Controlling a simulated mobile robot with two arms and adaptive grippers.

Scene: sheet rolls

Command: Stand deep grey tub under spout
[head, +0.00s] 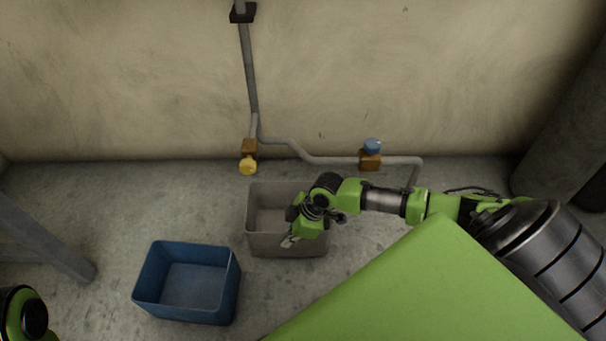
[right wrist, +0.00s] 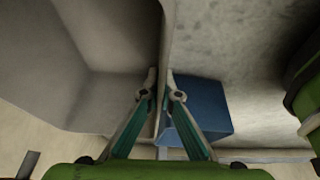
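The deep grey tub (head: 266,243) stands upright on the floor near the wall, left of the downturned pipe end that looks like the spout (head: 414,172). The spout's lower end is hidden behind my right arm. My right gripper (head: 290,240) is at the tub's front wall. In the right wrist view my right gripper (right wrist: 161,82) has one finger on each side of the grey tub wall (right wrist: 166,40), with the tips closed against it. The tub looks empty, though my arm covers part of it. My left gripper is out of view.
A blue tub (head: 190,285) stands in front and to the left; it also shows in the right wrist view (right wrist: 207,108). The pipe has a yellow-knobbed valve (head: 248,166) and a blue-knobbed valve (head: 371,147). A thick column (head: 560,140) stands at the right. A grey frame leg (head: 50,240) is at the left.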

